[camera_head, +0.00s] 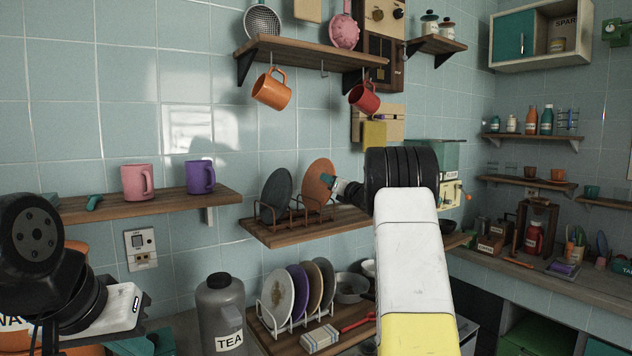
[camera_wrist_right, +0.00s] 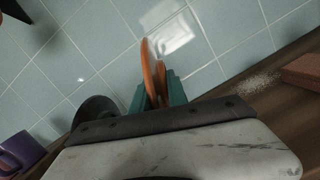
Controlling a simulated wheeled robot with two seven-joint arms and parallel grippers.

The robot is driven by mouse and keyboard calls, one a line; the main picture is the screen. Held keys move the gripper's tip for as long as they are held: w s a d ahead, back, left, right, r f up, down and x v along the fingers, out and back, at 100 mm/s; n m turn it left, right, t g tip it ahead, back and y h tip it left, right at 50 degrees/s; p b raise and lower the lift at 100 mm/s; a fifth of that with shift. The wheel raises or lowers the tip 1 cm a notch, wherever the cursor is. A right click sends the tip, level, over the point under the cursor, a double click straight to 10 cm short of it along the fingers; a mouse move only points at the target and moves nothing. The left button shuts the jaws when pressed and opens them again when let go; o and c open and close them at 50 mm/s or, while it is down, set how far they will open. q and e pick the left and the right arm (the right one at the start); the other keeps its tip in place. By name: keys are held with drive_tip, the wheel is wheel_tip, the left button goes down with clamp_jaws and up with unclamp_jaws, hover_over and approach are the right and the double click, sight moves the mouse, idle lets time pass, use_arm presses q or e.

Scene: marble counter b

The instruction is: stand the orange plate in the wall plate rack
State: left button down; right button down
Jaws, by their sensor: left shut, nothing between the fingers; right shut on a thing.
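The orange plate (camera_head: 317,184) is upright at the right part of the wooden wall plate rack (camera_head: 297,222), its lower edge among the pegs. I cannot tell if it rests on the rack. My right gripper (camera_head: 341,186) is shut on the plate's right side. In the right wrist view the plate (camera_wrist_right: 148,70) shows nearly edge-on between the teal fingers (camera_wrist_right: 158,92). A dark grey plate (camera_head: 274,194) stands in the rack to its left. My left gripper (camera_head: 150,343) is at the lower left, low in the picture, shut and empty, far from the rack.
The rack stands on a wooden wall shelf (camera_head: 262,236). Below are a white rack (camera_head: 290,318) with several plates and a grey tea canister (camera_head: 220,312). Orange (camera_head: 271,90) and red mugs (camera_head: 364,98) hang above. Pink (camera_head: 137,182) and purple mugs (camera_head: 200,176) stand left.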

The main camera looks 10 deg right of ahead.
drive_tip(key=shift+a, duration=0.2)
drive_tip(key=c, duration=1.2)
unclamp_jaws()
drive_tip(key=shift+d, duration=0.1)
drive_tip(key=shift+s+d, duration=0.1)
drive_tip(key=shift+s, duration=0.1)
drive_tip(key=v, duration=0.7)
drive_tip(key=shift+s, duration=0.2)
